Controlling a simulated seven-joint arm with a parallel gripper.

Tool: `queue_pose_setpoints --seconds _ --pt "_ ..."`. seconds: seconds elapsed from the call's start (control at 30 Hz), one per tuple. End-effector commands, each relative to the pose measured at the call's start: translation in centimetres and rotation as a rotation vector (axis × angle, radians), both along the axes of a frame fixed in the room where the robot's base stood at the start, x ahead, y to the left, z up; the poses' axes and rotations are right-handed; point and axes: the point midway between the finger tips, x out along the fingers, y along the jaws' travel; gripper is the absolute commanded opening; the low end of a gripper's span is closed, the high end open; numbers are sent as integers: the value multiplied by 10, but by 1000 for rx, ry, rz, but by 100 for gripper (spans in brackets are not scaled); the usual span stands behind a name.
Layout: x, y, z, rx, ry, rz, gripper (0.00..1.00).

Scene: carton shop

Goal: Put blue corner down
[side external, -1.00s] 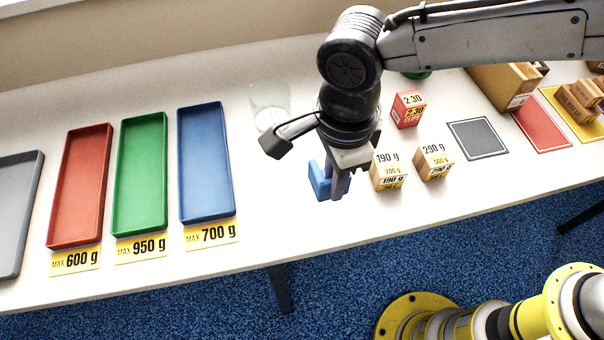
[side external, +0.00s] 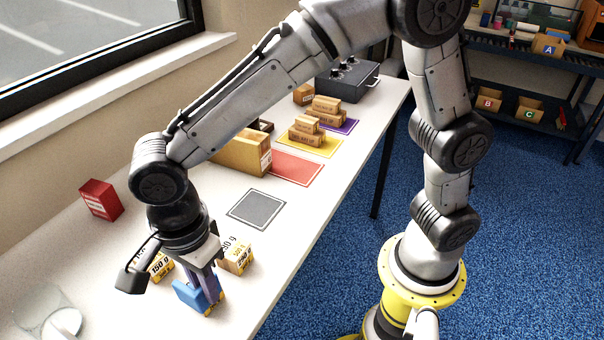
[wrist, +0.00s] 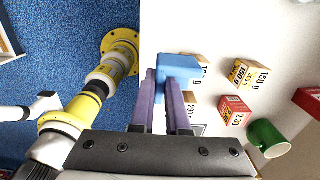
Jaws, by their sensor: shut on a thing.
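The blue corner (side external: 187,294) is an angled blue piece low over the white table in the side external view. My gripper (side external: 208,284) points down and is shut on it. In the wrist view, the blue corner (wrist: 180,66) shows between and beyond the purple fingers (wrist: 163,100). I cannot tell whether its underside touches the table. The fingers hide part of it.
Small weight-labelled cartons (side external: 237,258) stand close by; one (wrist: 203,60) is partly hidden behind the corner. A red carton (side external: 100,199) stands farther back, and a clear glass (side external: 45,312) at lower left. A grey square (side external: 256,209) is bare.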

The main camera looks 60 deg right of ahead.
Motion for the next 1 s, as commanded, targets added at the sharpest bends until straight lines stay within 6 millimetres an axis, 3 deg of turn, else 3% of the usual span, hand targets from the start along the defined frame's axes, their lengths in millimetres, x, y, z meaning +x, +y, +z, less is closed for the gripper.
queue_pose_setpoints --seconds 0.2,0.43,0.7,1.0 --pt "24 -93 3 1 -2 -213 0" --pt "26 -186 6 1 -2 -449 0" --pt "2 -279 8 1 -2 -730 0" --pt "-39 -354 13 0 -1 -1031 0"
